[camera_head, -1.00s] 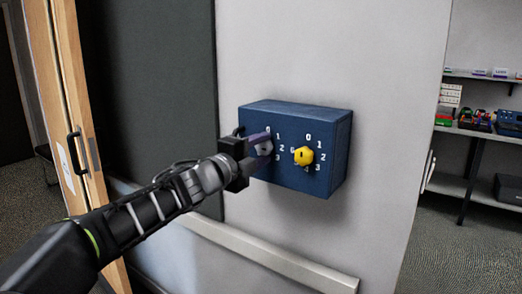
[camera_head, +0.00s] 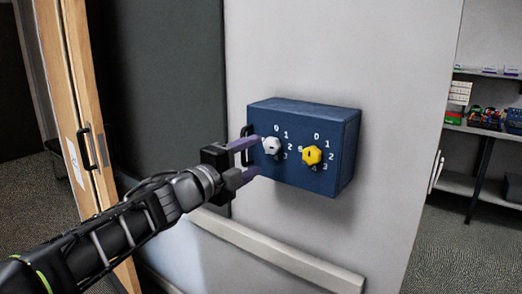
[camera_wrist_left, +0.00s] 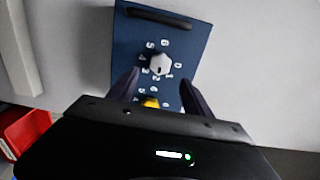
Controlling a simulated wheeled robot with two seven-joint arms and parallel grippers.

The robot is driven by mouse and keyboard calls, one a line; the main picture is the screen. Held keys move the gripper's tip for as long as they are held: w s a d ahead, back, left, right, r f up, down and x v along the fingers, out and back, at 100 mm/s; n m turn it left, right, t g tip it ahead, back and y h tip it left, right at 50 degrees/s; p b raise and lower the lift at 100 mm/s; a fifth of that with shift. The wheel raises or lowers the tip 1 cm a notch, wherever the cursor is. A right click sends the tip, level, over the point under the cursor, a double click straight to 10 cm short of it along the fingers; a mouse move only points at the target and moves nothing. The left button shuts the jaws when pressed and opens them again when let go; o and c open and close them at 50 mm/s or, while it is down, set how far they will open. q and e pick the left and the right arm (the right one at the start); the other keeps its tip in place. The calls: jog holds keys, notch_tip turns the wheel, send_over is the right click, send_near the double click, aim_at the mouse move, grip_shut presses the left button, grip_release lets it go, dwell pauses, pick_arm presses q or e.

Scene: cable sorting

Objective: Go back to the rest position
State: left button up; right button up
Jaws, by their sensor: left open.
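My left gripper (camera_head: 250,160) is open and empty, with its two purple fingers pointing at the left part of a blue box (camera_head: 345,150) on the wall. The box carries a white knob (camera_head: 272,146) and a yellow knob (camera_head: 312,155), each ringed by white numbers. The fingertips are just left of the white knob and apart from it. In the left wrist view the fingers (camera_wrist_left: 160,88) show below the white knob (camera_wrist_left: 160,64), and the yellow knob (camera_wrist_left: 150,102) is partly hidden by my gripper body. My right gripper is not in view.
A pale rail (camera_head: 280,250) runs along the wall below the box. A wooden door (camera_head: 75,110) with a dark handle stands at the left. Shelves with items (camera_head: 490,125) are at the far right. A red bin (camera_wrist_left: 22,130) shows in the left wrist view.

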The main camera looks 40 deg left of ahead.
pick_arm(q)
jog(key=shift+s, duration=0.3)
dwell(0.4)
